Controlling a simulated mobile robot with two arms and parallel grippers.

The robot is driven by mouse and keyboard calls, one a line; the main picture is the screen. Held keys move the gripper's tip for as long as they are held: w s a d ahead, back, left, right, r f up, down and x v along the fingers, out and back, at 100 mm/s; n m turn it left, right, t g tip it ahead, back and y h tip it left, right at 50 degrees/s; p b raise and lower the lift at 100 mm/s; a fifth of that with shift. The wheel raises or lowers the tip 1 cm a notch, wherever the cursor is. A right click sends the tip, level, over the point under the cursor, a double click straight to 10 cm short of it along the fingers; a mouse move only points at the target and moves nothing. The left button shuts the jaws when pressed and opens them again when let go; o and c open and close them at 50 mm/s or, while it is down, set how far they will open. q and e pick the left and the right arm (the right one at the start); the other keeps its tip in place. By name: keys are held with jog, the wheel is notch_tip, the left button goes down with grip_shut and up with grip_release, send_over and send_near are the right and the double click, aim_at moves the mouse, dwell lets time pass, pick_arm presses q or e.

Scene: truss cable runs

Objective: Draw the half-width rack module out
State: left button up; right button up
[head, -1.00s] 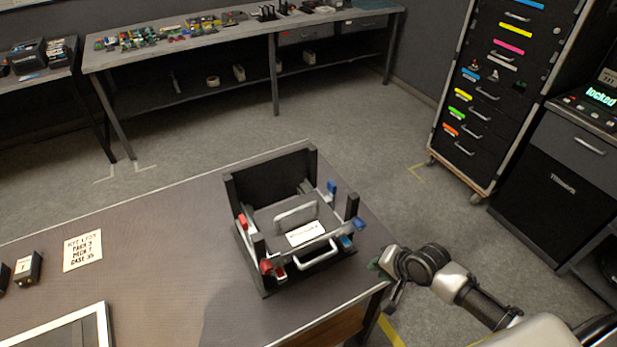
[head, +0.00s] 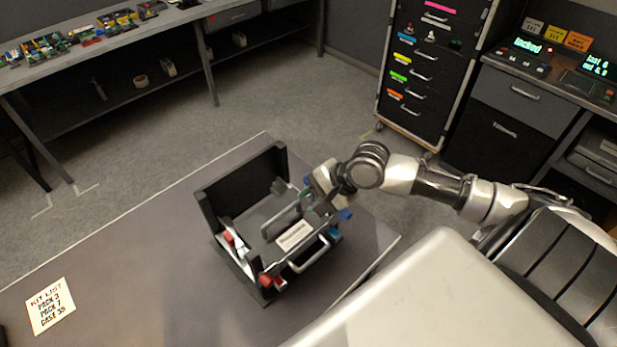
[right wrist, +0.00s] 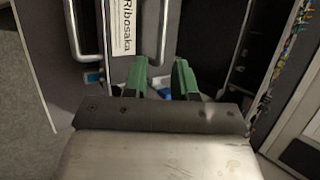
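The rack module (head: 267,232) is a grey tray with a white label (head: 293,236) and a front bar handle (head: 309,257). It sits in a black open-topped frame (head: 218,206) on the table. Red latches (head: 268,281) are on the frame's left side, blue latches (head: 334,232) on its right. My right gripper (head: 310,194) is over the frame's right side and hides part of it. In the right wrist view, its green fingers (right wrist: 162,78) are apart, with a blue part (right wrist: 163,90) showing beyond the gap. I cannot tell whether they touch anything. My left gripper is out of view.
The table (head: 150,260) is clear left of the frame except for a kit list card (head: 51,305). A drawer cabinet (head: 430,75) and a console reading "locked" (head: 527,46) stand behind my right arm. A cluttered bench (head: 130,50) is at the back left.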

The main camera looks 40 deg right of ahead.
aim_at(283, 214)
jog(key=p+x, duration=0.1)
jog(key=x, duration=0.5)
jog(key=shift+w+a+r, duration=0.15)
jog(key=shift+r, duration=0.1)
jog(key=x, duration=0.4)
jog(key=shift+w+a+f, duration=0.1)
jog(key=shift+w+f, duration=0.05)
jog(key=shift+f, duration=0.15)
jog(key=shift+w+a+f, duration=0.1)
jog(key=shift+f, duration=0.15)
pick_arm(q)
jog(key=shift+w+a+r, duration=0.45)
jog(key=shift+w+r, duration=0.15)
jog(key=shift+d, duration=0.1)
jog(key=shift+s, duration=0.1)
pick_arm(e)
grip_shut()
